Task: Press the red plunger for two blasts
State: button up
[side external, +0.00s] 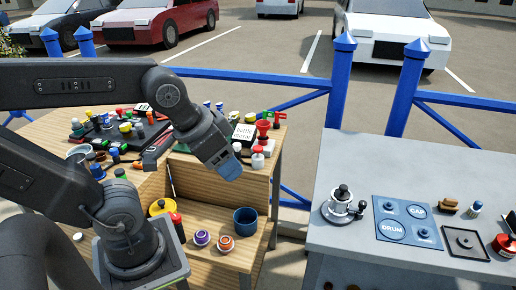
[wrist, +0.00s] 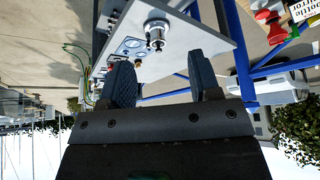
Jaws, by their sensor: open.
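Near the back right of the wooden bench, beside a small lettered sign (side external: 243,134), stands a red flared piece (side external: 263,129). Just below it is a white cylinder with a red top (side external: 258,157). I cannot tell for sure which red part is the plunger. Red parts (wrist: 268,14) also show beside the sign in the wrist view's upper right corner. My gripper (side external: 229,168) is open and empty, its blue fingertips in the air left of the white cylinder and apart from it. In the wrist view my gripper (wrist: 162,82) shows two separated fingers.
Several small knobs and bottles crowd the bench top. A lower wooden shelf (side external: 205,262) holds a blue cup (side external: 245,221) and purple and orange rings. A grey table (side external: 335,240) at right carries a metal winch (side external: 342,205) and a blue mat. A blue railing (side external: 342,80) stands behind.

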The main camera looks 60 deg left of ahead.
grip_shut()
dwell(0.3)
dwell(1.2)
